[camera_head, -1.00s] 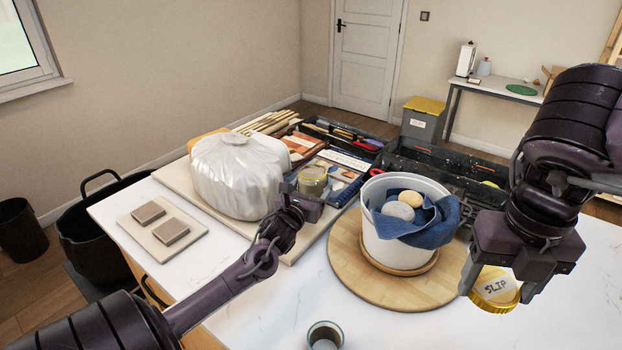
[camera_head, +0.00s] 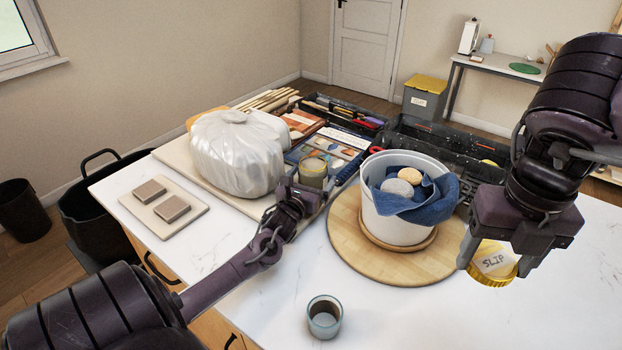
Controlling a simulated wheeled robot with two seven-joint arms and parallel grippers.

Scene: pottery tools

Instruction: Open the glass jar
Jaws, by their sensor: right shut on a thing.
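A small glass jar (camera_head: 313,174) with beige-olive contents stands upright on the board near the tool trays. No lid shows on it. My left gripper (camera_head: 298,193) is low, right at the near side of the jar; its fingers are small and partly hidden, so I cannot tell whether they touch the glass or how far apart they are. My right gripper (camera_head: 502,255) is over the right part of the table, well away from the jar. It is shut on a gold lid (camera_head: 494,263) with a white top marked "SLIP", held label up.
A white bucket (camera_head: 397,222) with blue cloth stands on a round wooden board (camera_head: 345,248) between the grippers. A plastic-wrapped lump (camera_head: 237,155) is left of the jar. A small cup (camera_head: 324,317) stands near the front. The right front tabletop is clear.

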